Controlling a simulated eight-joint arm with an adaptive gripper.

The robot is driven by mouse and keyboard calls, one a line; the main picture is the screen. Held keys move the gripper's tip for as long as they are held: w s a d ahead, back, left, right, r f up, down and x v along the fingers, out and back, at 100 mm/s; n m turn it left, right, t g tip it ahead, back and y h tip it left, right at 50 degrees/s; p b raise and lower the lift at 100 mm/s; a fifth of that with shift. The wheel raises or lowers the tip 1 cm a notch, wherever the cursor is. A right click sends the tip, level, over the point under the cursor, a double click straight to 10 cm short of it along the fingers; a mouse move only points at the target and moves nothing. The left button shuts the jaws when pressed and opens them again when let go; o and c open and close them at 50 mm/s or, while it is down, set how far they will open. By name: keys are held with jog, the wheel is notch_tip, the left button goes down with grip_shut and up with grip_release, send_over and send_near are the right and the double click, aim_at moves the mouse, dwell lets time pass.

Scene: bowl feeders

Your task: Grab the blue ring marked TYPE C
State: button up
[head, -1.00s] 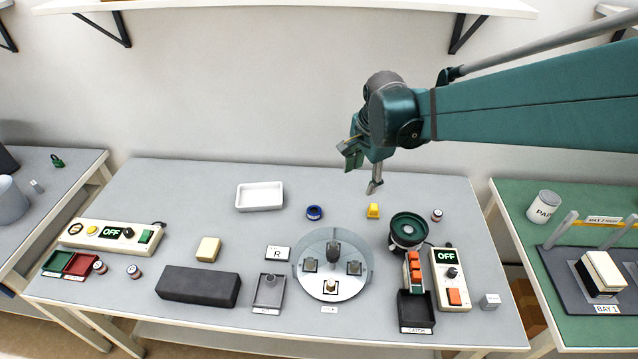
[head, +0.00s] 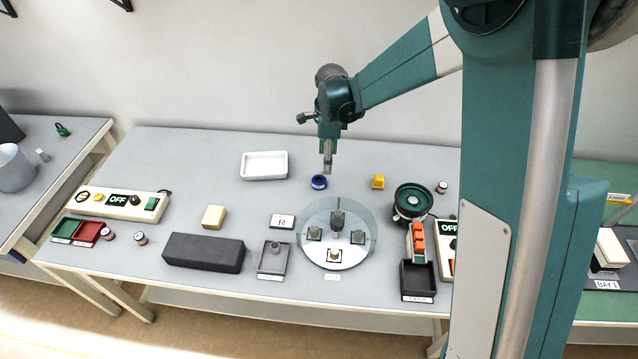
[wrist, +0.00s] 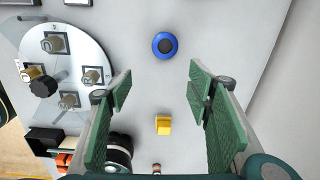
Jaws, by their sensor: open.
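The blue ring (head: 319,182) lies on the grey table behind the round glass-edged plate. It also shows in the wrist view as a blue ring with a dark centre (wrist: 165,46), ahead of and between the fingers. Its TYPE C marking is too small to read. My gripper (head: 327,168) hangs above the table close to the ring in the head view. In the wrist view my gripper (wrist: 160,100) has its two green-padded fingers wide apart, with nothing held between them.
A yellow block (head: 377,181) stands right of the ring, and a white tray (head: 264,166) is to the left. The round plate (head: 336,250) with several small fixtures is in front. A green-topped bowl feeder (head: 412,200) stands at right. Table around the ring is clear.

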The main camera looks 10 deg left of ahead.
jog(key=m, duration=0.1)
send_over(319, 180)
jog(key=shift+g, duration=0.3)
notch_tip(319, 180, down, 5)
jog(key=shift+r, duration=0.1)
jog(key=shift+f, duration=1.3)
jog(key=shift+f, duration=0.1)
jog(key=shift+f+b, duration=0.55)
jog(key=shift+f, duration=2)
jog(key=shift+c, duration=0.3)
jog(key=c, duration=0.9)
